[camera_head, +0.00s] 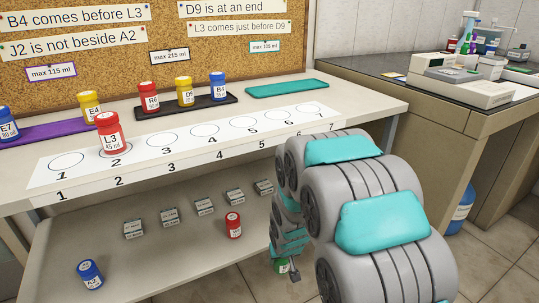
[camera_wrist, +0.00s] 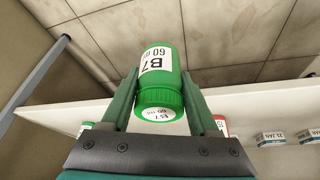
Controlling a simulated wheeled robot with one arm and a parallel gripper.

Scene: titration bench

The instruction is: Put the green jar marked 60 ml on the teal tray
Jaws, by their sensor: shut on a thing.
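The green jar marked B7, 60 ml (camera_wrist: 160,75) is between the fingers of my gripper (camera_wrist: 163,95) in the wrist view, its lid toward the camera. The gripper is shut on it. In the head view a small part of a green jar (camera_head: 281,266) shows beside my gripper (camera_head: 288,272), low by the lower shelf's right end; my arm hides most of the gripper. The teal tray (camera_head: 286,88) lies on the bench top at the back right, with nothing on it. It is well above and behind my gripper.
A numbered strip (camera_head: 190,148) runs along the bench front; a red L3 jar (camera_head: 110,134) stands at circle 2. A dark tray (camera_head: 202,106) holds three jars left of the teal tray. The lower shelf (camera_head: 150,262) holds a red jar (camera_head: 233,225), a blue jar (camera_head: 90,274) and several small boxes.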

